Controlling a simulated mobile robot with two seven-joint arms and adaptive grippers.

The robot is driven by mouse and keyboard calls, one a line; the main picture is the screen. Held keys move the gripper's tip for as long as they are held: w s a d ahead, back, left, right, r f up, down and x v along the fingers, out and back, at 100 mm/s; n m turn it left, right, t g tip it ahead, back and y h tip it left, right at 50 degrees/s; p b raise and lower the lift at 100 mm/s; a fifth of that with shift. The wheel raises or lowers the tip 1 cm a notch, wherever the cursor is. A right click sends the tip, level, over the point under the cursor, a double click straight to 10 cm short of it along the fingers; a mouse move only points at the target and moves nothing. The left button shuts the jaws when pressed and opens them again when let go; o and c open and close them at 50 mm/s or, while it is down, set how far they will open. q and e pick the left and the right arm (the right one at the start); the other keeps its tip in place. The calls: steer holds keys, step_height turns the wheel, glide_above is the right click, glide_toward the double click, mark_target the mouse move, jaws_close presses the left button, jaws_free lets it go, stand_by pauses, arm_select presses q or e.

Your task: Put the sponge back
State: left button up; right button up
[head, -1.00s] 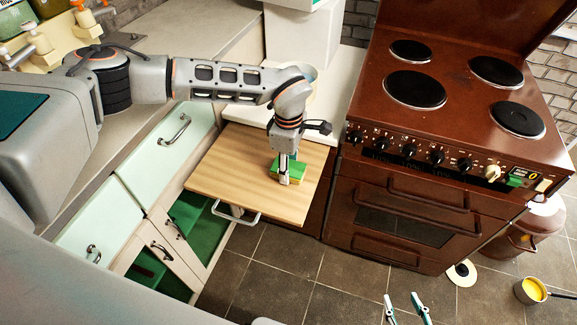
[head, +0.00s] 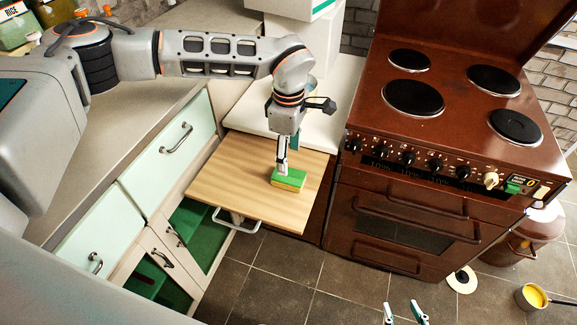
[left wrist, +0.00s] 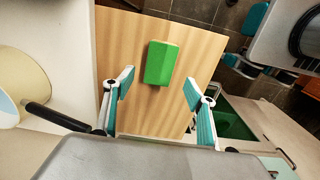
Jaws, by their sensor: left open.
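The sponge (head: 289,182), green on top and yellow below, lies on the pull-out wooden board (head: 235,175), towards its right side. In the left wrist view the sponge (left wrist: 160,63) shows its green face. My left gripper (head: 281,162) is just above and behind the sponge. In the left wrist view the left gripper (left wrist: 158,90) is open, with its fingers wide apart on either side and nothing between them. My right gripper (head: 404,312) shows at the bottom edge, with its two teal fingers apart and empty over the floor.
A brown stove (head: 430,130) stands right of the board. A white counter (head: 250,118) is behind it. Green drawers (head: 165,150) and open cupboards are to the left. A yellow-filled pan (head: 531,296) and a white lid (head: 461,279) are on the floor.

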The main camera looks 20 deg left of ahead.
arm_select(q)
step_height(320, 180, up, 4)
steer(key=shift+f, duration=0.2)
stand_by(0.5)
